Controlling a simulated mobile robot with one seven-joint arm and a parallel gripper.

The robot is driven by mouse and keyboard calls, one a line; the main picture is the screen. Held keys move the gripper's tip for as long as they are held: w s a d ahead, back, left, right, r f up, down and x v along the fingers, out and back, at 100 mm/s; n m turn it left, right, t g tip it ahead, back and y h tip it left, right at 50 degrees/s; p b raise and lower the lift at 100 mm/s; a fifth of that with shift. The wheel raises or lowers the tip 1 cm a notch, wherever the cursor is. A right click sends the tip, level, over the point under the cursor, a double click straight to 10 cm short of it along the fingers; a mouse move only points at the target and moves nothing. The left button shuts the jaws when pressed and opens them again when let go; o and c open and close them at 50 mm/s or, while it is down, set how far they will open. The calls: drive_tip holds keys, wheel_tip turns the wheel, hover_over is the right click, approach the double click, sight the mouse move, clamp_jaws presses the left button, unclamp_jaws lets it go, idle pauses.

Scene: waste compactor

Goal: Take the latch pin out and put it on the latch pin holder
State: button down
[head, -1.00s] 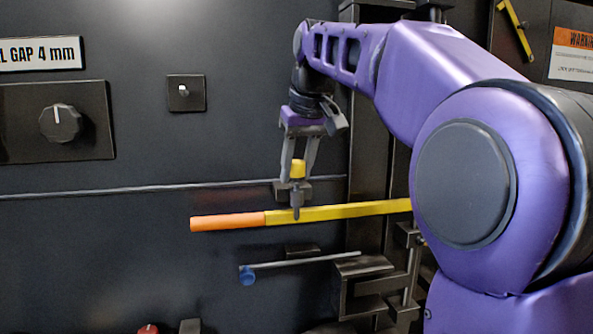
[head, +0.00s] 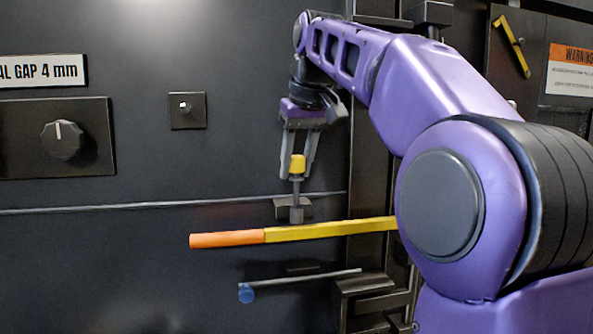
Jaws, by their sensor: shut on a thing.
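The latch pin has a yellow head (head: 297,164) and a grey shaft, and it stands upright. My gripper (head: 297,172) points down with its two fingers on either side of the yellow head, shut on it. The lower shaft reaches down to a dark block (head: 282,209) on the panel, just above the yellow lever with the orange grip (head: 228,239). Whether the shaft tip is inside the block or in front of it is hard to tell. I cannot make out a latch pin holder for certain.
A thin horizontal rod (head: 150,206) runs along the panel to the block. A knob (head: 62,140) and a small switch (head: 185,106) are at left. The panel between is bare.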

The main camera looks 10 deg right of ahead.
drive_tip(key=shift+r, duration=3.3)
